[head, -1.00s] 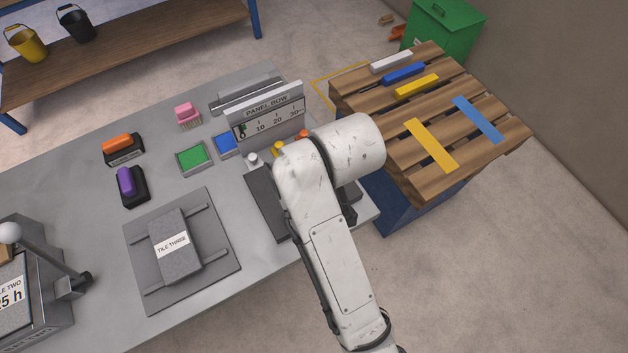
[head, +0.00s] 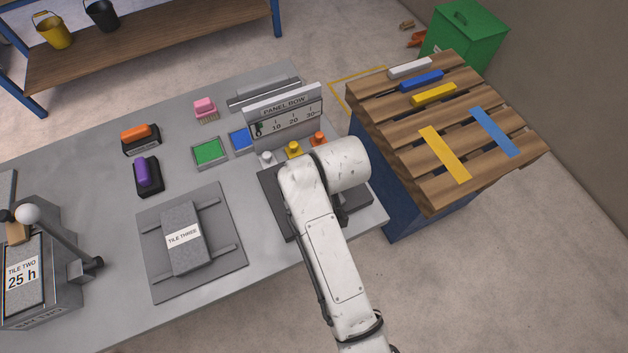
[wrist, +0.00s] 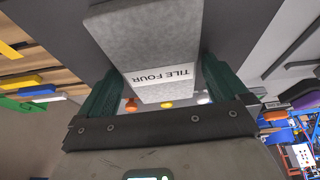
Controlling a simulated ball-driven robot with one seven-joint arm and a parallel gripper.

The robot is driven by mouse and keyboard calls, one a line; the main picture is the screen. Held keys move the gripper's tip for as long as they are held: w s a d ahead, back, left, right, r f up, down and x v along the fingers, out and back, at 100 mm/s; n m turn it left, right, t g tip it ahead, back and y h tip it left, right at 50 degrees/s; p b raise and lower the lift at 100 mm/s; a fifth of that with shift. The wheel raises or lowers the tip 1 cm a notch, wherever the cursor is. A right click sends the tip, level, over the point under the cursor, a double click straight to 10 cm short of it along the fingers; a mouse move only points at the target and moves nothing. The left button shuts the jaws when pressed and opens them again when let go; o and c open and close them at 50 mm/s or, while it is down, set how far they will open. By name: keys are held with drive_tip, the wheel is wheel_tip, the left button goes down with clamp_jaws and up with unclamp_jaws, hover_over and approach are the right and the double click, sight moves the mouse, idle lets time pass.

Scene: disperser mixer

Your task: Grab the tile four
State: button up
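Tile four (wrist: 150,35) is a grey slab with a white label reading TILE FOUR, upside down in the wrist view. My gripper (wrist: 163,70) has its two dark green fingers on either side of the tile, their tips right at its edges. Whether the fingers press on the tile or just flank it I cannot tell. In the head view my arm hides the gripper and tile four, above the dark plate (head: 272,196) at the table's right end. Tile three (head: 184,238) lies on its own grey plate (head: 217,274) to the left.
White, yellow (head: 293,149) and orange knobs stand by the dark plate, before the panel row sign (head: 285,112). A pallet (head: 400,136) with coloured bars stands right of the table. Tile two (head: 23,275) is in a lever device at left. Table (head: 110,250) is bare between.

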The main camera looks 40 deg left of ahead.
drive_tip(key=c, duration=1.2)
drive_tip(key=shift+r, duration=0.1)
drive_tip(key=shift+c, duration=0.3)
drive_tip(key=shift+r, duration=0.1)
